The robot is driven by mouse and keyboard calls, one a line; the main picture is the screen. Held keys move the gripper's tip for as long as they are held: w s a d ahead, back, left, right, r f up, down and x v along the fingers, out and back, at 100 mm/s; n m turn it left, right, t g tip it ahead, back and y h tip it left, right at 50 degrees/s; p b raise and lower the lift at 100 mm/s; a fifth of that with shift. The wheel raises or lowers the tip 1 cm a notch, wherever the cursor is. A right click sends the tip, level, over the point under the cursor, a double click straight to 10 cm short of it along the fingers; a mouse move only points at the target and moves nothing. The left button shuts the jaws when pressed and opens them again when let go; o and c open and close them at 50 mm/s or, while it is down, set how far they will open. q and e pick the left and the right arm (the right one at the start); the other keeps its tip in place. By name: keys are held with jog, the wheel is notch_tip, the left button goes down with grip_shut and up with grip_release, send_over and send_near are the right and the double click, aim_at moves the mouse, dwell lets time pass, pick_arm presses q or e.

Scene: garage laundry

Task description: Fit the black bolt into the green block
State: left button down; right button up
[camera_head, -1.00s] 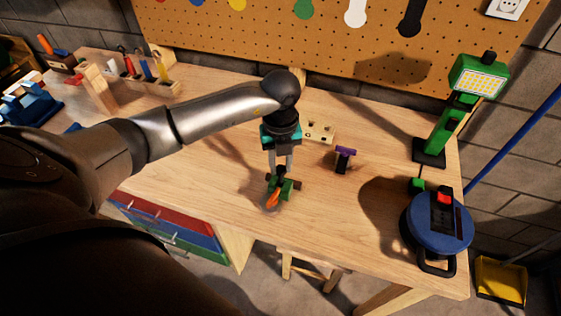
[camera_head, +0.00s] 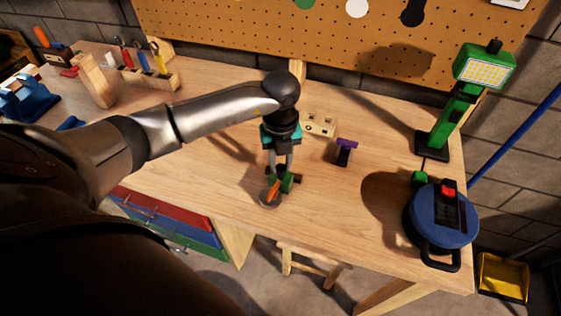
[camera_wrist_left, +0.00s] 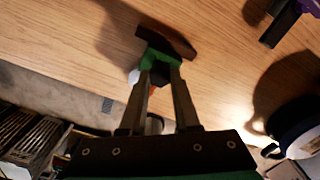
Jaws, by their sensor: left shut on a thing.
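My left gripper (camera_head: 280,170) points down over the bench, with its fingers close together. It is shut on a small black piece, which looks like the black bolt (camera_wrist_left: 160,72); the fingers hide much of it. The green block (camera_head: 287,179) is right at the fingertips, low over or on the bench. In the left wrist view the green block (camera_wrist_left: 151,58) lies just beyond the black piece, against a dark brown bar (camera_wrist_left: 166,42). I cannot tell how deep the bolt sits in it. An orange piece (camera_head: 273,190) and a grey round part (camera_head: 268,200) show beside the block.
A purple-topped black piece (camera_head: 345,151) stands to the right. A pale wooden block with holes (camera_head: 321,124) lies behind. A green lamp (camera_head: 440,130) and a blue cable reel (camera_head: 443,218) occupy the right end; a tool rack (camera_head: 150,77) is at back left. The front middle is clear.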

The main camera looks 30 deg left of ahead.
pick_arm(q)
jog(key=shift+f, duration=0.15)
jog(key=shift+f+b, duration=0.65)
jog(key=shift+f, duration=0.15)
jog(key=c, duration=0.6)
grip_release()
jog(key=shift+o, duration=0.2)
notch_tip(320, 180, up, 15)
jog(key=shift+r, duration=0.2)
